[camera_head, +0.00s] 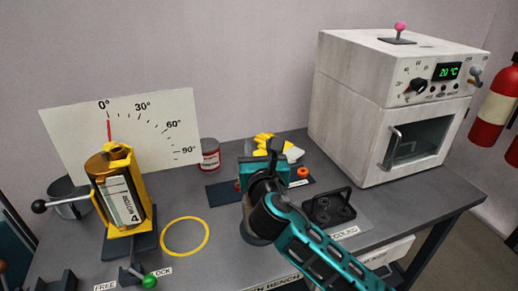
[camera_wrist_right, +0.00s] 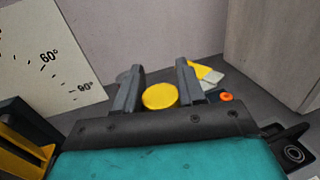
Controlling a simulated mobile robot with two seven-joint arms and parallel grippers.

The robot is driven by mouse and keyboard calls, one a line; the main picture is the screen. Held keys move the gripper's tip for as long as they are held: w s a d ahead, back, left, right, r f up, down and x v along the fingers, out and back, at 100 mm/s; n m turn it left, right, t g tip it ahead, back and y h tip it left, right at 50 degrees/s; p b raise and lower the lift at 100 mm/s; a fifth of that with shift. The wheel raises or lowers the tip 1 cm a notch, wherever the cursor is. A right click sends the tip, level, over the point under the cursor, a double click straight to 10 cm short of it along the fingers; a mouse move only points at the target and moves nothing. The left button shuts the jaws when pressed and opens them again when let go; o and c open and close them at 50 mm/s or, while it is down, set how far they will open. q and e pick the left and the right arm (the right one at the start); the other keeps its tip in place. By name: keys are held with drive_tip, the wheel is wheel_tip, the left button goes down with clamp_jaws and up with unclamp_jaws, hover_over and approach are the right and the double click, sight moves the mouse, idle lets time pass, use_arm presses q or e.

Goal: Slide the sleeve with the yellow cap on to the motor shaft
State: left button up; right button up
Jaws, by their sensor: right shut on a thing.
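The motor (camera_head: 122,200) is a copper-coloured cylinder with a white label, tilted in a yellow frame at the left of the bench. I cannot make out its shaft. My right gripper (camera_head: 272,150) is over the back middle of the bench, to the right of the motor and apart from it. In the right wrist view, the yellow cap (camera_wrist_right: 160,96) shows as a round disc between the fingers of my right gripper (camera_wrist_right: 160,86), which is shut on it. The sleeve's body below the cap is hidden. My left gripper is not in view.
A white angle board (camera_head: 150,125) stands behind the motor. A red-and-white can (camera_head: 209,155) is between the board and my right gripper. A yellow ring (camera_head: 186,251) is marked on the bench. A large white oven (camera_head: 355,120) stands at the right. A green-knobbed lever (camera_head: 149,281) is in front.

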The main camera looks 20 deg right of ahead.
drive_tip(key=shift+p, duration=0.45)
drive_tip(key=shift+f+b, duration=0.3)
drive_tip(key=shift+f, duration=0.1)
idle(0.4)
drive_tip(key=shift+f+b, duration=0.6)
drive_tip(key=shift+f, duration=0.35)
drive_tip(key=o, duration=1)
drive_tip(key=shift+o, duration=0.9)
drive_tip(key=s+a, duration=0.2)
drive_tip(key=s, duration=1)
drive_tip(key=shift+s+a+p, duration=0.2)
drive_tip(key=shift+s+p, duration=0.1)
drive_tip(key=shift+s, duration=0.05)
drive_tip(key=shift+d, duration=0.1)
